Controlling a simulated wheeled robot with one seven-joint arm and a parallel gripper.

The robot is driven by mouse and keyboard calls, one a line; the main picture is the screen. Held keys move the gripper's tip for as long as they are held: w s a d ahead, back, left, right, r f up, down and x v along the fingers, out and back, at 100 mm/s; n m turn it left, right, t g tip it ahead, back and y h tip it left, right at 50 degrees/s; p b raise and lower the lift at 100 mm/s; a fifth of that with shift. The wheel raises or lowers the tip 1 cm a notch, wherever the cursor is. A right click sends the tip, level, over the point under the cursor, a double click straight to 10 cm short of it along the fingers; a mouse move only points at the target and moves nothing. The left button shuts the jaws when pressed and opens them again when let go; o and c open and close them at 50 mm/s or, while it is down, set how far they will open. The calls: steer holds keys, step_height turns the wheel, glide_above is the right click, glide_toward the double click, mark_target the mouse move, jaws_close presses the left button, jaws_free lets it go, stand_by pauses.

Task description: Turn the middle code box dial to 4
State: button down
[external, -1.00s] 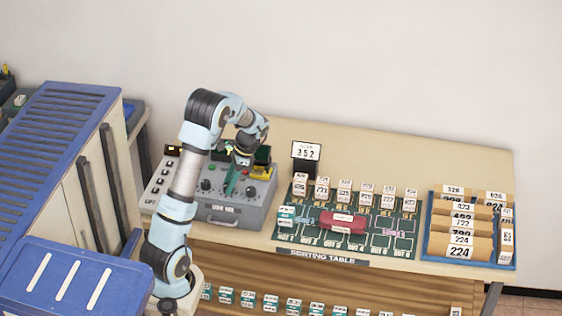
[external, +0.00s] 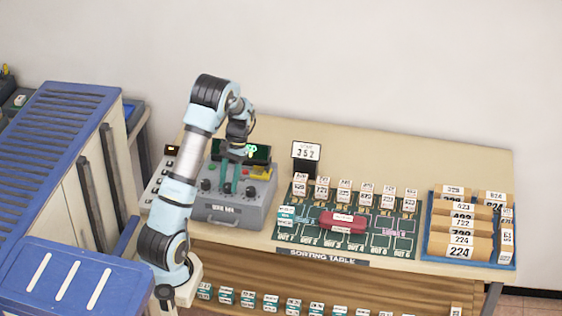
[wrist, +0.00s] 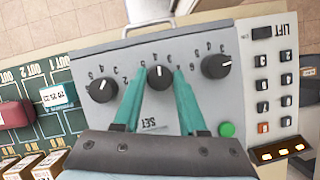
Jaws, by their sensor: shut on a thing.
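The grey code box (external: 228,211) stands on the table's left part, with a green-lit display (external: 255,152) at its back. In the wrist view its face carries three black dials: one at the left (wrist: 101,90), the middle dial (wrist: 159,78) and one at the right (wrist: 216,66). My gripper (wrist: 160,73) is shut on the middle dial, one teal finger on each side of it. The dial's white mark points toward the top of the wrist view; its number is too unclear to read. In the external view my gripper (external: 231,180) reaches down onto the box's face, partly hiding the dials.
A green button (wrist: 226,130) sits beside the right dial. A lift panel (wrist: 275,85) with several buttons adjoins the box. The green sorting board (external: 375,240) with a red pouch (external: 343,222) lies right of it. A blue tray (external: 470,258) of parcels is farther right.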

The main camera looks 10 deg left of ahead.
steer(key=shift+n, duration=0.6)
steer(key=shift+c, duration=2.3)
jaws_free()
steer(key=a+b+v, duration=0.1)
steer(key=b+v, duration=0.1)
steer(key=v, duration=0.8)
steer(key=shift+w+d+r, duration=0.25)
steer(key=shift+d+r, duration=0.05)
steer(key=shift+r, duration=0.05)
